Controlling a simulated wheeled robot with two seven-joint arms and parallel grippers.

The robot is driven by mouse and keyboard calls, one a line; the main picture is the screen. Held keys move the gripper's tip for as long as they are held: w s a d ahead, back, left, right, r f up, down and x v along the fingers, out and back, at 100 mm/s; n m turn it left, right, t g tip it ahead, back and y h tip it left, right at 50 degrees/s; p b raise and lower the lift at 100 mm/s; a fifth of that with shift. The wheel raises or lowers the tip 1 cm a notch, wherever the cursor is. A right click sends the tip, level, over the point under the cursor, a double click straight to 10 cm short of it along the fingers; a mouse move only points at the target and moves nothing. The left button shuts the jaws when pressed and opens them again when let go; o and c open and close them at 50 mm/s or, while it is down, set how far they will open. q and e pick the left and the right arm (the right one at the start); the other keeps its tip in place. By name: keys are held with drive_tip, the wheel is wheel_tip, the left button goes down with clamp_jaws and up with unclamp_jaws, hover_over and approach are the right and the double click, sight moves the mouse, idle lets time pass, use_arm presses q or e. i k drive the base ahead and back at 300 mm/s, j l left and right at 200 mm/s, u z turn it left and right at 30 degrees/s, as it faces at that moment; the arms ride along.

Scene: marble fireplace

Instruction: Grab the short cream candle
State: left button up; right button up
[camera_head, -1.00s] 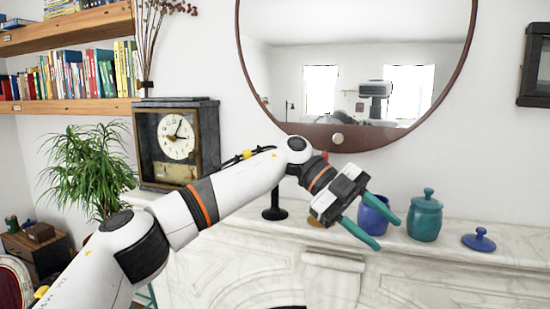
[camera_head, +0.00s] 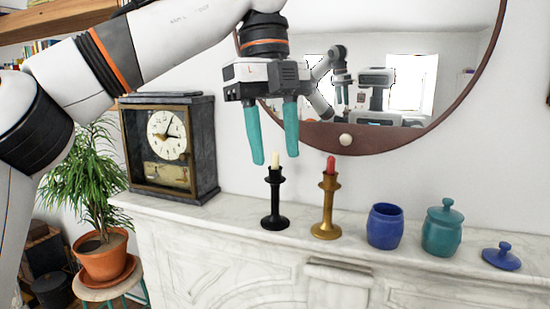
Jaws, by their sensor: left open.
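The short cream candle (camera_head: 275,159) stands upright in a black candlestick (camera_head: 276,205) on the marble mantel. My left gripper (camera_head: 274,161) points down with its two teal fingers apart, one to each side of the candle in the picture. The fingertips are level with the candle in the picture. I cannot tell whether they are around it or nearer to me. No finger visibly touches it. My right gripper is not in view.
A brass candlestick (camera_head: 326,213) with a red candle (camera_head: 331,166) stands close on the right. A blue jar (camera_head: 385,227), a teal lidded jar (camera_head: 442,229) and a blue lid (camera_head: 502,256) sit farther right. A clock (camera_head: 171,147) is at left. A round mirror (camera_head: 462,80) hangs behind.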

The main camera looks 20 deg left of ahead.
sight(275, 155)
drive_tip(key=i+j, duration=0.15)
drive_tip(key=i, duration=0.2)
drive_tip(key=i+j, duration=0.2)
drive_tip(key=i, duration=0.2)
drive_tip(key=i+j, duration=0.15)
drive_tip(key=i, duration=0.2)
